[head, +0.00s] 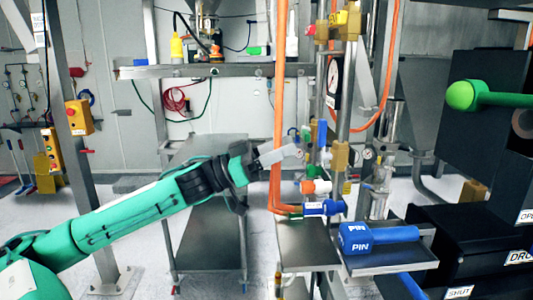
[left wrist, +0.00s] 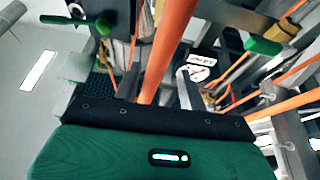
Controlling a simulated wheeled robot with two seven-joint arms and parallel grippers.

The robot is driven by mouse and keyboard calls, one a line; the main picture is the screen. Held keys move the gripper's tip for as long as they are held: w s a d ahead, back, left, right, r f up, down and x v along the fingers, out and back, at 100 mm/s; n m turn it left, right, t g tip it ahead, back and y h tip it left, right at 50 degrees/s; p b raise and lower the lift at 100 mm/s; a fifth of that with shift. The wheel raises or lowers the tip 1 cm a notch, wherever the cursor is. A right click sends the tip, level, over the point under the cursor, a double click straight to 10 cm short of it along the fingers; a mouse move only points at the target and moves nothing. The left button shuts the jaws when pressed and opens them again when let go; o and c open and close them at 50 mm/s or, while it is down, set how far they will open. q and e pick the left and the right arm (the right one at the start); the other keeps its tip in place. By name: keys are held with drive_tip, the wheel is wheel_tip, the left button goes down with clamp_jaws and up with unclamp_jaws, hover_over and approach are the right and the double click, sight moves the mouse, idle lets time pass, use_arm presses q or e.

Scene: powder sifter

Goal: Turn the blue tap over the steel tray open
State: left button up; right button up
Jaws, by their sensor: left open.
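A blue tap-like fitting (head: 325,208) with a white label sits at the lower end of the orange hose, above the steel tray (head: 305,250). A blue upright handle (head: 319,133) shows higher on the pipework; I cannot tell which blue part is the tap's handle. My left gripper (head: 290,150) reaches in from the left, beside the orange hose and left of the upright handle. In the left wrist view its fingers (left wrist: 160,88) are apart, with the orange hose between or beyond them. Contact cannot be told. No blue tap shows clearly there. My right gripper is not in view.
The orange hose (head: 279,100) runs down close to my left gripper. Blue PIN-marked parts (head: 380,234) lie on a steel plate at right. A black machine with a green knob (head: 465,95) stands far right. A steel table (head: 208,225) stands behind my arm.

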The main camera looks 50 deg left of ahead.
use_arm(q)
drive_tip(key=shift+v, duration=1.5)
